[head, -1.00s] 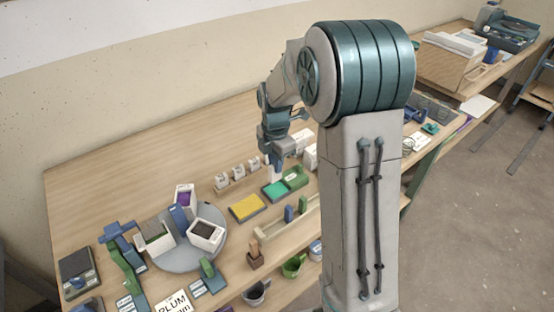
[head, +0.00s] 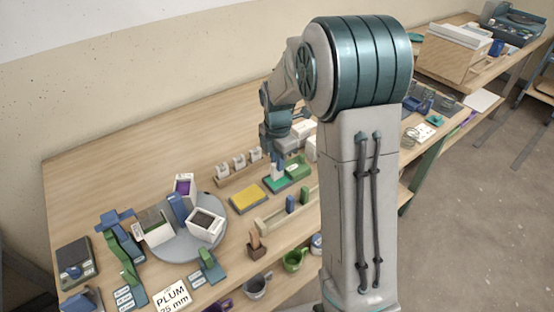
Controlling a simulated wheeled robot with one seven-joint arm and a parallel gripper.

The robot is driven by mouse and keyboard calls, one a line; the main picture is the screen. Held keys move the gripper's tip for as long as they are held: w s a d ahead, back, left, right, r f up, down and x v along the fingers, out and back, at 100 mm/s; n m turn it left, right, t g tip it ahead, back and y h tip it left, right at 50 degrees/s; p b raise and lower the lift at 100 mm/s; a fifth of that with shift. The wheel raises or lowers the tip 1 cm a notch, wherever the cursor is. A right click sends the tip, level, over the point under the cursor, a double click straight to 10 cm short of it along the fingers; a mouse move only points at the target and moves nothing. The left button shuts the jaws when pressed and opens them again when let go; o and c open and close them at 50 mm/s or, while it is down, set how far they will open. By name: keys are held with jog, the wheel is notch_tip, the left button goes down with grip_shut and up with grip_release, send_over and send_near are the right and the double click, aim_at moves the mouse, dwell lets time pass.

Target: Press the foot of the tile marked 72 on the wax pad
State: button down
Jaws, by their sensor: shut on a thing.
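My gripper (head: 277,163) points down over the right part of the table. It is shut on a small pale tile (head: 277,172), held upright. The number on the tile is too small to read. The tile's foot is at or just above the green pad (head: 275,186); I cannot tell if it touches. A yellow pad (head: 248,199) lies to the left of the green one. No label shows which of them is the wax pad.
A wooden rack of white tiles (head: 238,163) stands behind the pads. A green block (head: 298,168) is close to the right of the gripper. A grey turntable (head: 190,250) with white containers is at left.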

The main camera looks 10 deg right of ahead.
jog(key=shift+f+b, duration=0.4)
jog(key=shift+f, duration=0.25)
dwell(1.6)
jog(key=shift+r+p, duration=2.4)
jog(key=shift+r, duration=0.7)
jog(key=shift+a, duration=0.1)
